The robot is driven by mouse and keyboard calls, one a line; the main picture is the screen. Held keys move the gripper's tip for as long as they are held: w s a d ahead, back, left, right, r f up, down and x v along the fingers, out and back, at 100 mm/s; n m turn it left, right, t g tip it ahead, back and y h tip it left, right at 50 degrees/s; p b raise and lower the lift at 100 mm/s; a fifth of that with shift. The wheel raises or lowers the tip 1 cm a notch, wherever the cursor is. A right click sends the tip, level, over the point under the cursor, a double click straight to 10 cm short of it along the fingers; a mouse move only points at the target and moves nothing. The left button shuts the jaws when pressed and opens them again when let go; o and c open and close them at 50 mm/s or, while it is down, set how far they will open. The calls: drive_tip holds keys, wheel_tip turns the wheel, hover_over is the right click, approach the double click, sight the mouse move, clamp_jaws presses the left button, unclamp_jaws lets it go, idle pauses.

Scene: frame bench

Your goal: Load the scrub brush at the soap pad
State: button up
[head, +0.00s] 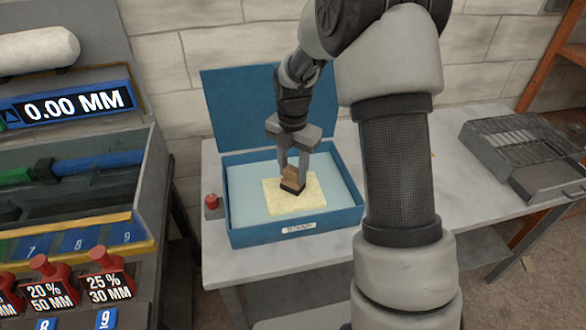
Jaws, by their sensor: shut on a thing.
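My gripper (294,168) points down over the open blue box in the head view. It is shut on the scrub brush (292,181), which has a brown wooden body and a dark underside. The brush is at the soap pad (312,203), a pale yellow slab inside the box. Its dark underside appears to touch the pad, though a small gap cannot be ruled out. The gripper fingers hide part of the brush, and the brush hides part of the pad.
The blue box (290,238), lid raised at the back, stands on a grey table (440,229). A red button (211,201) is left of it. A grey slatted tray (528,190) is at right. A cabinet with a "0.00 MM" display (75,107) and red-handled stamps (46,285) stands at left.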

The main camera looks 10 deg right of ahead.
sight(293, 169)
drive_tip(key=shift+f, duration=0.6)
idle(1.4)
drive_tip(key=shift+r+p, duration=2.5)
drive_tip(key=shift+r, duration=1.1)
